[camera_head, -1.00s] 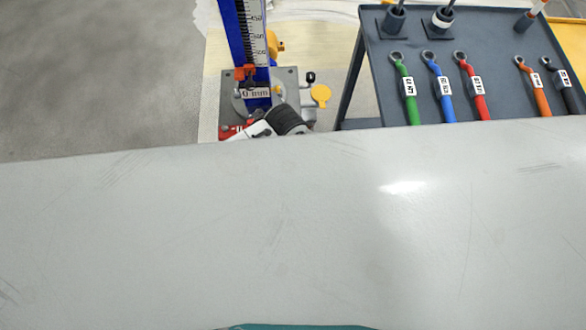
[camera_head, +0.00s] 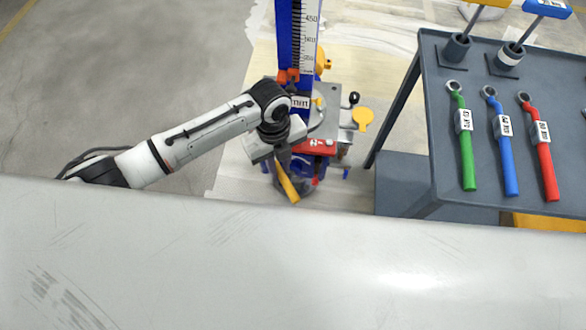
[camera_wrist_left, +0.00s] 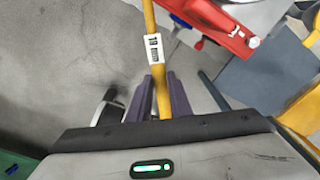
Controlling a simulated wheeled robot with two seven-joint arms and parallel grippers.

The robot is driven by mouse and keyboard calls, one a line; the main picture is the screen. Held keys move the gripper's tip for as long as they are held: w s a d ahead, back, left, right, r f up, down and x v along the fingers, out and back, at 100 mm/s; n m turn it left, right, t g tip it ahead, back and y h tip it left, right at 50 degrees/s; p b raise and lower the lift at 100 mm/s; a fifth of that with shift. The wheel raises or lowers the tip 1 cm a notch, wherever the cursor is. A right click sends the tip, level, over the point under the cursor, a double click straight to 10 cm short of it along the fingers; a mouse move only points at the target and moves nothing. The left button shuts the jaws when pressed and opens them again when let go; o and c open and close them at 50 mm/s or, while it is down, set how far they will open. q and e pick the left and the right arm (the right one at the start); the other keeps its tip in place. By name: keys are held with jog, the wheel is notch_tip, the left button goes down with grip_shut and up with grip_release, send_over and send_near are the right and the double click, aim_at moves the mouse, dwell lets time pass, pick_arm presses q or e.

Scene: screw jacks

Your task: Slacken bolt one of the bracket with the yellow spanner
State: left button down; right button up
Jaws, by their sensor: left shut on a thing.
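My left gripper (camera_head: 283,160) reaches in from the left and is low in front of the jack. It is shut on the yellow spanner (camera_head: 289,187), whose shaft points down and to the right below it. In the left wrist view my dark fingers (camera_wrist_left: 155,97) close around the yellow spanner (camera_wrist_left: 150,22), which carries a white label. A red part of the jack with a white label (camera_head: 316,147) is just right of the gripper. It also shows in the left wrist view (camera_wrist_left: 222,28). I cannot make out bolt one or the spanner's working end. My right gripper is out of view.
The jack's blue column with a scale (camera_head: 296,40) rises behind my gripper. A grey tool table (camera_head: 450,205) stands right, with green (camera_head: 466,140), blue (camera_head: 502,140) and red (camera_head: 539,150) spanners on it. A large pale surface fills the foreground. Floor at left is clear.

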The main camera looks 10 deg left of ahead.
pick_arm(q)
jog(key=a+m, duration=1.3)
jog(key=a, duration=0.4)
jog(key=shift+s+y, duration=0.2)
jog(key=shift+y, duration=0.2)
jog(key=shift+s+r, duration=0.1)
jog(key=shift+s, duration=0.05)
